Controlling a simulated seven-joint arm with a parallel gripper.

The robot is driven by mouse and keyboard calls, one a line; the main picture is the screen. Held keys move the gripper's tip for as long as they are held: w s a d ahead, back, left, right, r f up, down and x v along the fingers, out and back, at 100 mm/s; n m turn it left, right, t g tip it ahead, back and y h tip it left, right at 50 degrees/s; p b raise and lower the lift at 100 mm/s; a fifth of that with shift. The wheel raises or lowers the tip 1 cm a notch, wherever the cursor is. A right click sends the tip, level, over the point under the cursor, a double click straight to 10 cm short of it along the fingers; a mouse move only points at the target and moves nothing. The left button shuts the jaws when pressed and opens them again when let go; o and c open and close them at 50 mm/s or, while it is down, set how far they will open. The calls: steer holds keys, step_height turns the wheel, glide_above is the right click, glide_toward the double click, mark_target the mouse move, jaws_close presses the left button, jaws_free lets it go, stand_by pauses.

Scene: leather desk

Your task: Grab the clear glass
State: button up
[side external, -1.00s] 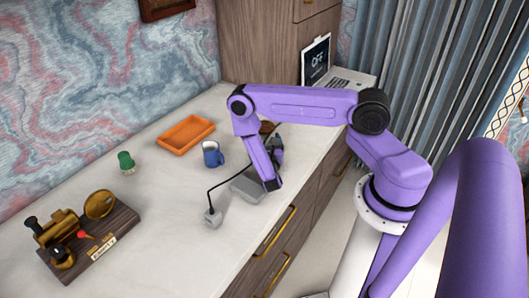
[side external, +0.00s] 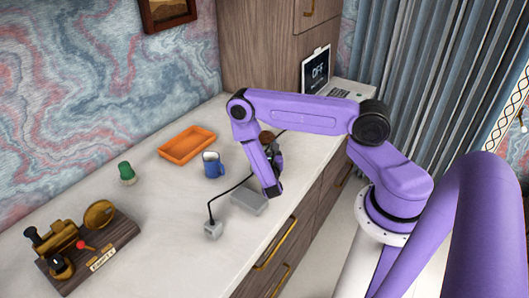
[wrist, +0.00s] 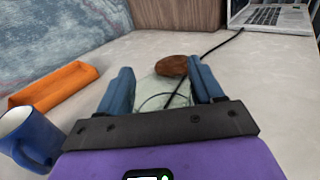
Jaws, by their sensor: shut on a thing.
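The clear glass (wrist: 163,92) shows in the wrist view as a pale, see-through shape between the two blue fingers of my gripper (wrist: 160,72). My gripper is shut on it, with one finger on each side. The rim shows as a thin curved line. In the side external view my wrist hides most of the grip, and I cannot make out the glass there. I cannot tell whether the glass touches the desk.
A blue mug (side external: 213,165) stands left of my gripper, with an orange tray (side external: 187,145) behind it. A brown round object (wrist: 172,66) and a dark cable lie beyond the glass. A grey box (side external: 249,202) sits below my wrist. A laptop (wrist: 268,15) is farther back.

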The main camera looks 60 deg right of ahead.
steer(key=s+a+r, duration=0.5)
steer(key=s+r, duration=0.6)
steer(key=s, duration=0.2)
stand_by(0.4)
steer(key=shift+w, duration=0.1)
